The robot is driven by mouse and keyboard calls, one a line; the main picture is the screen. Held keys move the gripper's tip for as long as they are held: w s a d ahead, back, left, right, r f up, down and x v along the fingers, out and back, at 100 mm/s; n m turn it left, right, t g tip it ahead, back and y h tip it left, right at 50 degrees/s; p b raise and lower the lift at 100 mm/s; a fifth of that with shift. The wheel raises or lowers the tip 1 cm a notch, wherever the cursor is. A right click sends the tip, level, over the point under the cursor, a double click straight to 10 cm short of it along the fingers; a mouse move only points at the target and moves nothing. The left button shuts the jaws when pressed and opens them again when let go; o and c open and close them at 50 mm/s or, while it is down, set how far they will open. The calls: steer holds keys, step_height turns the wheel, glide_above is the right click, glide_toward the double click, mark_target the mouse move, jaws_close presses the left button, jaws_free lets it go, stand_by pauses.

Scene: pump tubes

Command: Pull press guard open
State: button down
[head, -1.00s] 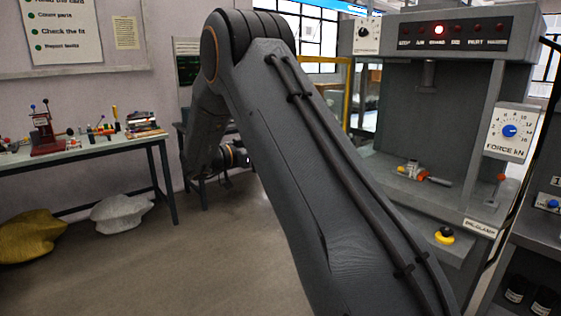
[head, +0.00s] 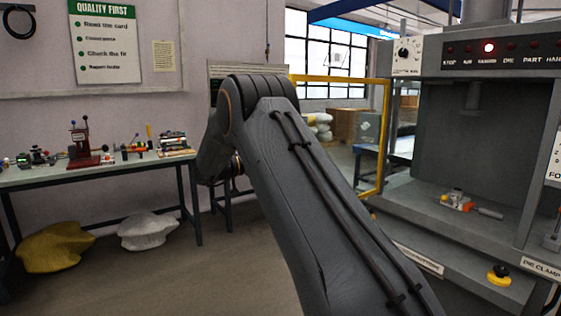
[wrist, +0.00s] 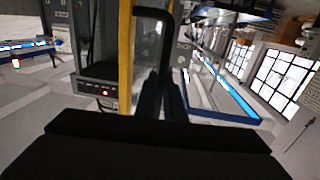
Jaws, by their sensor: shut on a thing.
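The press guard (head: 386,130) is a yellow frame at the left side of the grey press. It stands swung out from the press front, and my arm hides its left part. In the wrist view its yellow upright (wrist: 125,60) runs down the middle, next to a bent black handle (wrist: 153,12). My gripper (wrist: 162,85) is shut on the lower part of this handle. In the head view my gripper is hidden behind my arm.
The press (head: 470,110) has one lit red lamp (head: 488,47). An orange and grey part (head: 458,200) lies on its bed. A workbench (head: 100,172) and two sacks (head: 148,230) stand left. Bare floor lies between.

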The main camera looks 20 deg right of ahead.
steer(key=c, duration=2.2)
jaws_free()
steer(key=shift+d, duration=0.25)
steer(key=shift+o, duration=0.4)
steer(key=shift+s+d, duration=0.1)
steer(key=shift+d, duration=0.15)
steer(key=a+b, duration=0.2)
steer(key=a, duration=0.6)
steer(key=shift+s+a, duration=0.15)
steer(key=shift+a, duration=0.05)
